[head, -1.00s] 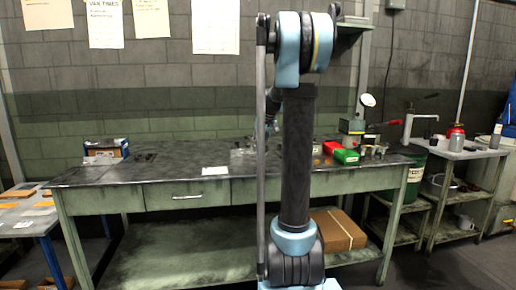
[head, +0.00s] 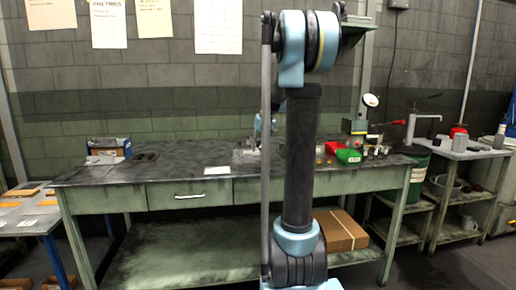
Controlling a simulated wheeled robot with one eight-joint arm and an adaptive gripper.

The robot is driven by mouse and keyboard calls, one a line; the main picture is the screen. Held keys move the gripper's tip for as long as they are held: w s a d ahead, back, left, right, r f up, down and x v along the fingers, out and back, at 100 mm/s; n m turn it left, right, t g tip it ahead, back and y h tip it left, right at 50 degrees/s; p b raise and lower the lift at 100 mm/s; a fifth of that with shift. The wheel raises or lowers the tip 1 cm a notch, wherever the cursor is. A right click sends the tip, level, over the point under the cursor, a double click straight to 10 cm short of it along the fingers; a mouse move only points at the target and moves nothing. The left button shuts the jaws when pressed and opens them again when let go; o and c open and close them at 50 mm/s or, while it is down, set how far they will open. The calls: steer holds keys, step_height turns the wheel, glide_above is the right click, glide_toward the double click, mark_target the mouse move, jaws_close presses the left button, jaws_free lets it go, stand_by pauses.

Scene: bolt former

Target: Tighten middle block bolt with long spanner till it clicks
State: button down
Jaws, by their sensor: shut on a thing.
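My arm (head: 300,160) stands upright across the middle of the head view and covers part of the workbench (head: 180,172). A light blue part of my arm's far end (head: 263,130) shows to the left of the upright link, low over the bench. My gripper itself cannot be made out there; it is hidden or too small. Small grey metal items (head: 244,154) sit on the bench just below that part, too small to identify. The middle block bolt and the long spanner cannot be picked out.
A red bin (head: 332,147) and a green bin (head: 348,156) stand right of my arm, beside a machine with a red handle (head: 376,135). A blue box (head: 108,148) is at the bench's left. The bench top between is mostly clear, with a white paper (head: 217,170).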

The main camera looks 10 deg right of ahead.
steer(key=shift+a, duration=0.25)
steer(key=shift+d, duration=0.35)
steer(key=shift+d+n, duration=0.35)
steer(key=shift+n, duration=0.05)
steer(key=shift+w+d, duration=0.1)
steer(key=shift+d, duration=0.05)
steer(key=shift+r, duration=2.5)
